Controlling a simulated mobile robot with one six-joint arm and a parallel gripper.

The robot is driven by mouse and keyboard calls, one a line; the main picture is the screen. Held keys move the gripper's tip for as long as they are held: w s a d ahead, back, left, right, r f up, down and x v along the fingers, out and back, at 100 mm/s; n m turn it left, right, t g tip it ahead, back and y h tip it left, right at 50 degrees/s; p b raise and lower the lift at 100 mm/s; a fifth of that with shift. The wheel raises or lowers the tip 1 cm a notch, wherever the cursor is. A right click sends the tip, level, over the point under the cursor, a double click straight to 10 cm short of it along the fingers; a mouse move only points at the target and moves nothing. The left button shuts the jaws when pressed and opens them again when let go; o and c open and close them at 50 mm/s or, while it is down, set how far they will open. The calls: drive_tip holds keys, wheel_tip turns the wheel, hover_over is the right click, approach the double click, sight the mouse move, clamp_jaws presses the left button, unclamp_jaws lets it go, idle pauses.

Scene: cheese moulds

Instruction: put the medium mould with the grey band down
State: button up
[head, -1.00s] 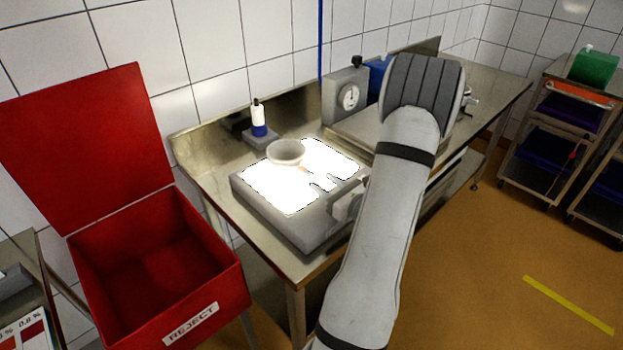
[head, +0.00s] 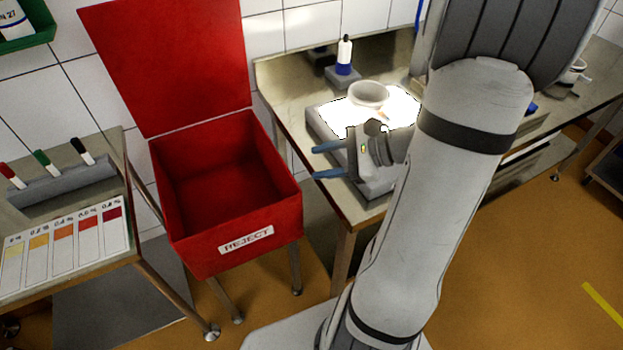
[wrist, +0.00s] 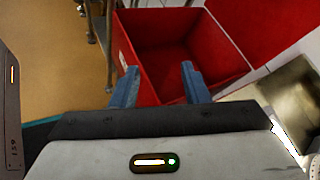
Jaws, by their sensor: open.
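A pale, round, open mould (head: 369,95) stands upright on the brightly lit panel (head: 338,118) of a grey box on the steel bench. Glare makes it hard to tell whether it has a grey band. My gripper (head: 328,160) is in front of the box's left part, with its blue fingers pointing left toward the red bin. The gripper is open and apart from the mould. In the wrist view my gripper (wrist: 160,76) has nothing between its fingers, only the bin behind them.
The open red REJECT bin (head: 245,240) stands left of the bench, its lid (head: 170,65) raised. A small blue-and-white bottle (head: 344,56) stands behind the lit panel. A side table with a colour chart (head: 62,245) and several pens is at far left.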

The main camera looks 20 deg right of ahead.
drive_tip(key=s+a+r+n+g+h, duration=0.2)
drive_tip(key=s+a+n+h, duration=0.1)
drive_tip(key=n, duration=0.6)
drive_tip(key=s+a+r+n+g+h, duration=0.2)
drive_tip(key=s+a+n+h, duration=0.1)
drive_tip(key=s+n+h, duration=0.2)
drive_tip(key=n+h, duration=0.2)
drive_tip(key=n, duration=0.2)
drive_tip(key=shift+s+a+r+h, duration=0.2)
drive_tip(key=shift+s+a+h, duration=0.1)
drive_tip(key=shift+s+a, duration=0.05)
drive_tip(key=shift+w+a+r+n+h, duration=0.1)
drive_tip(key=shift+r+n+h, duration=0.05)
drive_tip(key=shift+r+n, duration=0.15)
drive_tip(key=shift+w+a+r+n+h, duration=0.1)
drive_tip(key=shift+r+n+h, duration=0.05)
drive_tip(key=shift+n, duration=0.25)
drive_tip(key=shift+c, duration=1)
drive_tip(key=shift+s, duration=0.15)
